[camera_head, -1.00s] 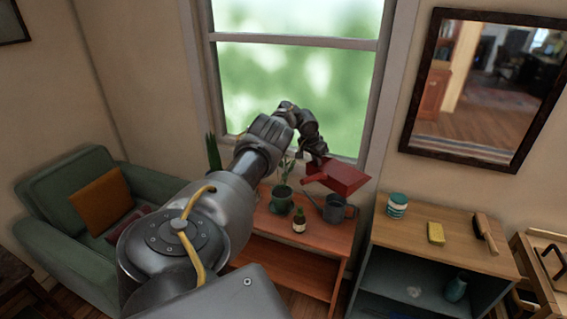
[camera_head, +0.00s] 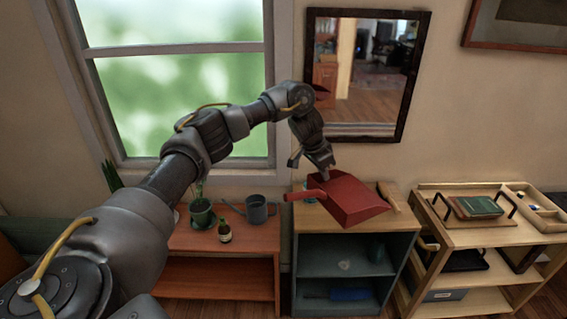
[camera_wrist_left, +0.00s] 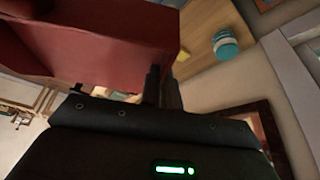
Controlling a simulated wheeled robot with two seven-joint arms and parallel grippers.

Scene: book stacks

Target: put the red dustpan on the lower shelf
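The red dustpan (camera_head: 352,200) hangs in the air over the wooden-topped cabinet (camera_head: 405,219), its handle pointing left. My left gripper (camera_head: 326,174) is shut on the dustpan's rear rim. In the left wrist view the red dustpan (camera_wrist_left: 95,45) fills the upper left and its wall reaches the close-set fingers (camera_wrist_left: 164,88). Below the cabinet's top are an open grey-blue shelf (camera_head: 318,268) and a lower one (camera_head: 313,304). My right gripper is not in view.
A brush (camera_head: 393,197) is on top. The plant table (camera_head: 262,240) stands left, a wooden cart (camera_head: 470,236) right.

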